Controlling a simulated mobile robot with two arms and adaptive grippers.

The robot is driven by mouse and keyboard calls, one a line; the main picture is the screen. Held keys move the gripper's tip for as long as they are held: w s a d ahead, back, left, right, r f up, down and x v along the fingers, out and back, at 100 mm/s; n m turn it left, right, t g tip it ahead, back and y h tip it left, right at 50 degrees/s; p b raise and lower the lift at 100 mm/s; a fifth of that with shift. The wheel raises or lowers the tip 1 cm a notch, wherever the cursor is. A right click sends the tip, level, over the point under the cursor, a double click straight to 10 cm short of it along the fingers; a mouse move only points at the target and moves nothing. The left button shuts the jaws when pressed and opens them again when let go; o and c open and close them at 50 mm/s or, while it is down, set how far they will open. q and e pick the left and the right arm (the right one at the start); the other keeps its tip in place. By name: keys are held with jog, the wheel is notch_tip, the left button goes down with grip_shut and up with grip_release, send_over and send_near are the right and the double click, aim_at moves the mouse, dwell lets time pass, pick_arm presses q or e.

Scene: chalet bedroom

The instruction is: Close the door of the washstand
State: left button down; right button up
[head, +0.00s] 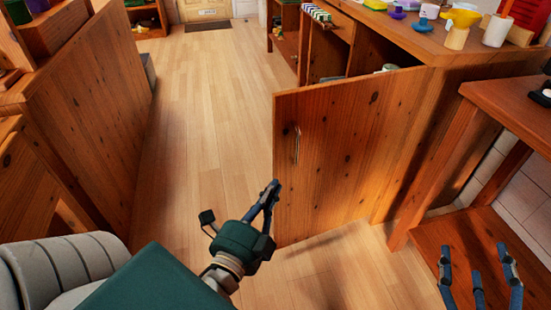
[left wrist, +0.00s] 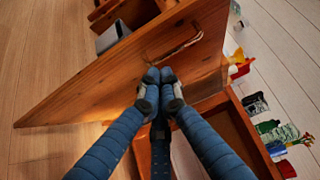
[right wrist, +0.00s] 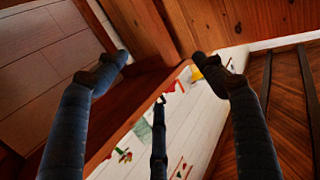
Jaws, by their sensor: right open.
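The washstand (head: 415,140) is a wooden cabinet at the right of the head view. Its door (head: 340,165) stands open, swung out toward me, with a metal handle (head: 297,145) near its free left edge. The door and handle also show in the left wrist view (left wrist: 110,85). My left gripper (head: 272,188) is beside the door's free edge, below the handle. Its fingertips are together in the left wrist view (left wrist: 160,75), with nothing visible between them; I cannot tell whether they touch the door. My right gripper (head: 478,262) is open and empty at the lower right.
A wooden table with a lower shelf (head: 450,250) stands at the right, close to my right gripper. Cups and a yellow container (head: 457,30) stand on the washstand's top. A wooden cabinet (head: 90,120) is at the left. The floor (head: 215,100) between is clear.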

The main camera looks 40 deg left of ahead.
aim_at(283, 150)
pick_arm(q)
jog(key=w+a+p, duration=0.1)
jog(key=w, duration=0.1)
jog(key=w+a+p, duration=0.2)
jog(key=w, duration=0.1)
jog(key=w+a+p, duration=0.1)
jog(key=w, duration=0.1)
jog(key=shift+w+a, duration=0.15)
jog(key=shift+w, duration=0.25)
jog(key=shift+w+a, duration=0.1)
jog(key=shift+a, duration=0.1)
pick_arm(e)
jog(key=s+d+f+g+h, duration=0.1)
jog(key=s+d+f+g, duration=0.2)
jog(key=s+f+g, duration=0.3)
jog(key=s+d+f+g+h, duration=0.2)
jog(key=s+d+f+g, duration=0.2)
jog(key=s+f, duration=0.8)
jog(key=shift+s+m+g+h, duration=0.3)
jog(key=shift+s+g, duration=0.1)
jog(key=shift+g, duration=0.8)
jog(key=shift+d, duration=0.1)
